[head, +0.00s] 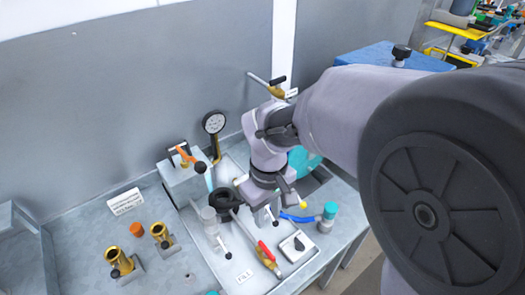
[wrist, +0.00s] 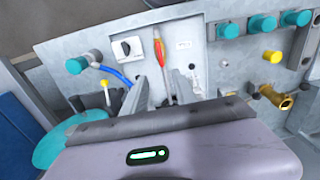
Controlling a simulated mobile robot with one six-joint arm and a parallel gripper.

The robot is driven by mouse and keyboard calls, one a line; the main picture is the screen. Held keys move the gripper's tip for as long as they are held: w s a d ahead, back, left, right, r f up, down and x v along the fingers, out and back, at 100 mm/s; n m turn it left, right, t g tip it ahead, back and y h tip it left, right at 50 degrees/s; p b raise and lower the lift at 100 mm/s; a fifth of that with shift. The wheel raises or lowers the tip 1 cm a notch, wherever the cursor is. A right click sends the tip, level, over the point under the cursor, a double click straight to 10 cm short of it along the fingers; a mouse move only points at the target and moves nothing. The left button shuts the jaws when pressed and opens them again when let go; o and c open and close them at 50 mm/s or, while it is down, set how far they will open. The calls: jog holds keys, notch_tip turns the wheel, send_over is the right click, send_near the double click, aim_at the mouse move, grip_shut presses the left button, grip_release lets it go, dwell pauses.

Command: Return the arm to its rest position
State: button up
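My arm reaches in from the right of the head view over the metal bench. My gripper (head: 276,208) points down above the bench panel. In the wrist view its two grey fingers (wrist: 160,88) stand apart with nothing visible between their tips. The lever with a red and yellow handle (wrist: 159,52) shows beyond the fingers; in the head view this lever (head: 266,250) lies in front of the gripper, apart from it. My forearm hides part of the bench's right side.
A pressure gauge (head: 214,123) stands near the back wall. Brass fittings (head: 119,262) sit at the front left. A black switch (head: 298,243) and a teal-capped fitting (head: 329,215) are near my gripper. A blue cabinet (head: 385,58) is behind my arm. A teal round part (wrist: 75,140) is close on the left.

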jog(key=s+d+r+m+t+y+b, duration=0.2)
jog(key=s+d+m+t+b, duration=0.3)
jog(key=s+m, duration=0.6)
jog(key=s+d+r+b, duration=0.1)
jog(key=d+b, duration=0.1)
jog(key=b, duration=0.1)
jog(key=shift+t, duration=0.4)
jog(key=shift+w+a, duration=0.1)
jog(key=shift+w, duration=0.05)
